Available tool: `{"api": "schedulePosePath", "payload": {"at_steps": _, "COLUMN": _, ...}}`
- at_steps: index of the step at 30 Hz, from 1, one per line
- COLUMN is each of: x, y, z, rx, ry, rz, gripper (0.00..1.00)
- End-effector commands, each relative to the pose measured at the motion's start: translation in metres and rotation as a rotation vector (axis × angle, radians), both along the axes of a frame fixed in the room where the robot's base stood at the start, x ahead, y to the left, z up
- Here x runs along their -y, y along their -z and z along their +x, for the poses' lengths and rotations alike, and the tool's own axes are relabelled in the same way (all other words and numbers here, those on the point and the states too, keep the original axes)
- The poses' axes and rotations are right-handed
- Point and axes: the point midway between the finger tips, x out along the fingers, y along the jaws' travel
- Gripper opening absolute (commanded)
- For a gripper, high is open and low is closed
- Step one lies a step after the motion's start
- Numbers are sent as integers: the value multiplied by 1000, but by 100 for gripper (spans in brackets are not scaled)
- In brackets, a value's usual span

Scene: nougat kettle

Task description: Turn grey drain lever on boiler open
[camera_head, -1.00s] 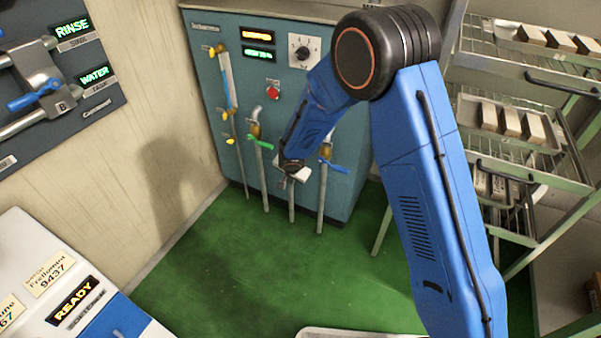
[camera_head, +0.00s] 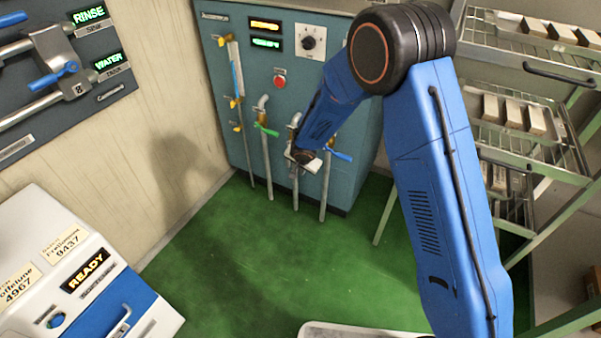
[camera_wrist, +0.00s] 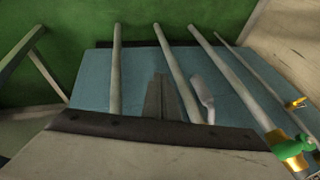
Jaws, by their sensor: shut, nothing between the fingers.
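The teal boiler (camera_head: 232,100) stands against the back wall with several drain pipes down its front. The grey drain lever (camera_wrist: 203,98) shows in the wrist view, pointing along its pipe (camera_wrist: 178,75). In the head view my arm and wrist hide most of that lever. My gripper (camera_wrist: 160,82) is shut and empty, its dark fingers just to the left of the grey lever in the wrist view, with a gap between them. In the head view my gripper (camera_head: 297,170) is low at the boiler front, between the green lever (camera_head: 266,129) and the blue lever (camera_head: 338,154).
Yellow handles (camera_head: 237,127) are on the boiler's left pipe. The green valve also shows in the wrist view (camera_wrist: 292,150). A rack of trays (camera_head: 480,140) stands at the right. A white-and-blue machine (camera_head: 40,225) is at the left. The green floor (camera_head: 230,240) between is clear.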

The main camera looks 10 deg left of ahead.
Motion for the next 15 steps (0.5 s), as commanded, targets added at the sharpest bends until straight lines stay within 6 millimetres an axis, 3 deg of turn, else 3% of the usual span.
{"api": "schedulePosePath", "payload": {"at_steps": 2, "x": 4, "y": 0, "z": 5, "rx": 0, "ry": 2, "rz": 1, "gripper": 0}}
{"api": "schedulePosePath", "payload": {"at_steps": 15, "x": 44, "y": -33, "z": -38, "rx": 0, "ry": 1, "rz": 0, "gripper": 0}}
